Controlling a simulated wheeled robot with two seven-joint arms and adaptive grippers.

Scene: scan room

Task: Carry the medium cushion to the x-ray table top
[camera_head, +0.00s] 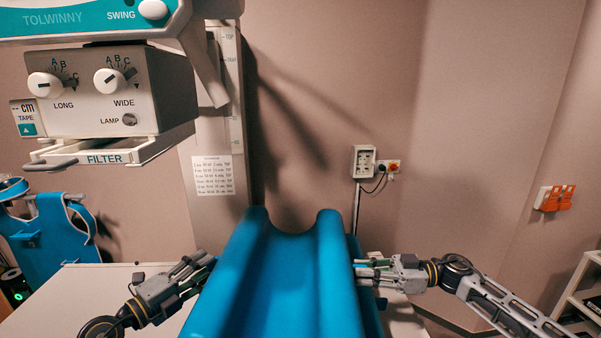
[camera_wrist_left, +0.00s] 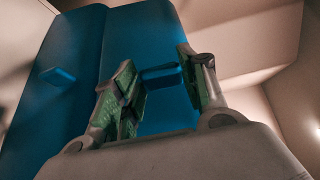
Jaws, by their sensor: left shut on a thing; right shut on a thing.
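The medium cushion (camera_head: 270,285) is a blue trough-shaped pad with two raised sides, in the middle of the head view. My left gripper (camera_head: 208,265) is at its left side, and my right gripper (camera_head: 362,272) is at its right side. In the left wrist view, the green-padded fingers of my left gripper (camera_wrist_left: 161,82) are on either side of a small blue tab on the cushion (camera_wrist_left: 75,90). The right fingertips are partly hidden against the cushion. The pale x-ray table top (camera_head: 75,295) shows behind and beside the cushion; I cannot tell whether they touch.
An x-ray head with dials (camera_head: 115,95) hangs at the upper left, by a column (camera_head: 213,160). A blue chair-like item (camera_head: 55,245) stands at the left. A white shelf (camera_head: 585,290) stands at the right.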

